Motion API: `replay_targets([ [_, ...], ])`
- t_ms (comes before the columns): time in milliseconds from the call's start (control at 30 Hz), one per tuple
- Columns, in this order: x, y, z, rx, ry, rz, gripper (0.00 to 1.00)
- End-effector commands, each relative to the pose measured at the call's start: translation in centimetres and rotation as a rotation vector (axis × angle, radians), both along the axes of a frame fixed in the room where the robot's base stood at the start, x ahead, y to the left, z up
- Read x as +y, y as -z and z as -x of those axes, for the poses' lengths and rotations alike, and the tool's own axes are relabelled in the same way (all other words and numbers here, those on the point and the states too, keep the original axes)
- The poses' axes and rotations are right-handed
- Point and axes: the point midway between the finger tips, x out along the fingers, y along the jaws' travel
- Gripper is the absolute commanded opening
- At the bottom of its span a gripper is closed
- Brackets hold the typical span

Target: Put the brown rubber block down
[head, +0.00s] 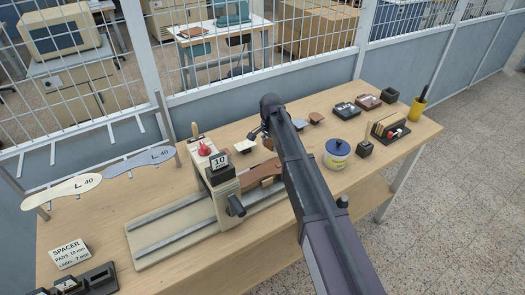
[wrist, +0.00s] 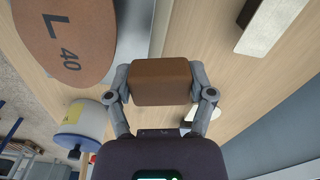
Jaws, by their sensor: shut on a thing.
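My gripper (wrist: 160,84) is shut on the brown rubber block (wrist: 160,68), with one finger on each side of it. The block is level between the fingertips in the wrist view, and wooden tabletop shows behind it. I cannot tell whether the block touches anything below. In the head view my arm hides most of the gripper, and the block cannot be made out there. The arm's end is over the table (head: 180,262), just right of the stamping press (head: 223,190) with its "10" sign. A brown sole marked L 40 (wrist: 65,35) lies left of the block in the wrist view.
A blue-lidded pot (head: 337,155) stands right of my arm. Small dark trays (head: 347,110), a yellow cup (head: 417,110) and a rack (head: 390,130) are farther right. Two L 40 sole plates (head: 62,191) and a spacer sign (head: 70,254) are at left. A mesh fence runs behind.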

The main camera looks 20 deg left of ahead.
Motion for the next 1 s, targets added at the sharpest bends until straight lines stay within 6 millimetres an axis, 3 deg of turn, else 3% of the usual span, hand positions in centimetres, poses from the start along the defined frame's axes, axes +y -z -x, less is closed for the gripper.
replay_targets([
  [1000, 2.7, 0.0, 1.5, 0.000, -0.035, 0.000, 0.13],
])
